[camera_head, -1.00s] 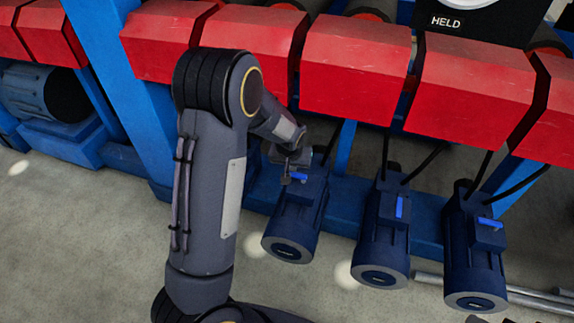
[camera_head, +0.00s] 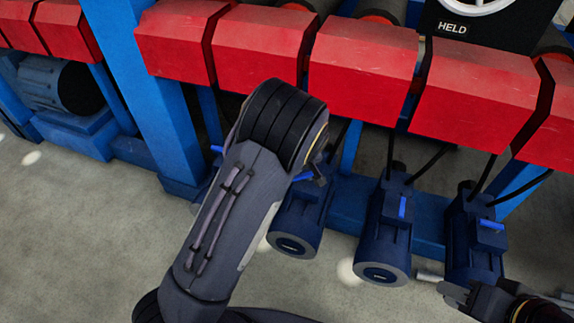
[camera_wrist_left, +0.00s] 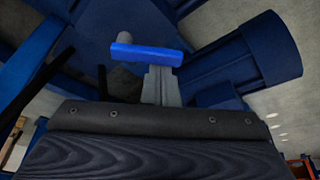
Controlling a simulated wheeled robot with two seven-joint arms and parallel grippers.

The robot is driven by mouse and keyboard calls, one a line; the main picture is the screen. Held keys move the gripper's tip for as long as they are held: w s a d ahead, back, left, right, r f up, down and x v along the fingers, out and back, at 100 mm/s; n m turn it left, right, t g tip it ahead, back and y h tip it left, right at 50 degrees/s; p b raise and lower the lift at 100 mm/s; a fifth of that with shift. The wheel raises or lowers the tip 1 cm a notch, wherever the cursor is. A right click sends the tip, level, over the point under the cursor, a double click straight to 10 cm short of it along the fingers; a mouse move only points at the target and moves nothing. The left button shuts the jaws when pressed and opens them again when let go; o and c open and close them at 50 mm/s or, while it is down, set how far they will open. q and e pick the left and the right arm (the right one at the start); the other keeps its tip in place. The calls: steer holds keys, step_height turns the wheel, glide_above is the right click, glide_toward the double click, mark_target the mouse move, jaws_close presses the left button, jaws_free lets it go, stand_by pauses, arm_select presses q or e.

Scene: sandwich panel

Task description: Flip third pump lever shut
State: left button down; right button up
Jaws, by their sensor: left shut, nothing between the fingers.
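Several dark blue pumps stand in a row, each with a bright blue lever. In the head view, one pump (camera_head: 299,222) is partly behind my left arm, and its lever (camera_head: 303,177) lies crosswise. The pump to its right (camera_head: 383,238) has a lever (camera_head: 402,207) that runs lengthwise. The rightmost pump (camera_head: 474,245) has a crosswise lever (camera_head: 490,225). In the left wrist view, a blue lever (camera_wrist_left: 147,53) lies across just beyond my shut, empty left gripper (camera_wrist_left: 160,86); contact is unclear. My right gripper (camera_head: 468,296) is by the rightmost pump's lower end.
Red blocks (camera_head: 366,70) overhang the pumps. A blue upright (camera_head: 150,90) stands at left. Another blue lever (camera_head: 216,149) shows beside my left arm, its pump mostly hidden. Bare floor (camera_head: 70,240) lies at lower left.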

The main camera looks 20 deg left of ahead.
arm_select(q)
steer(key=n, duration=0.1)
steer(key=s+n+p, duration=0.1)
steer(key=n, duration=0.1)
steer(key=shift+d+r+g+y, duration=0.1)
steer(key=shift+d+g+y, duration=0.2)
steer(key=shift+y, duration=0.1)
steer(key=n, duration=0.2)
steer(key=s+d+n+g+p, duration=0.1)
steer(key=n, duration=0.1)
steer(key=shift+s, duration=0.1)
steer(key=shift+s+a+p, duration=0.3)
steer(key=shift+s+a, duration=0.05)
steer(key=shift+s, duration=0.25)
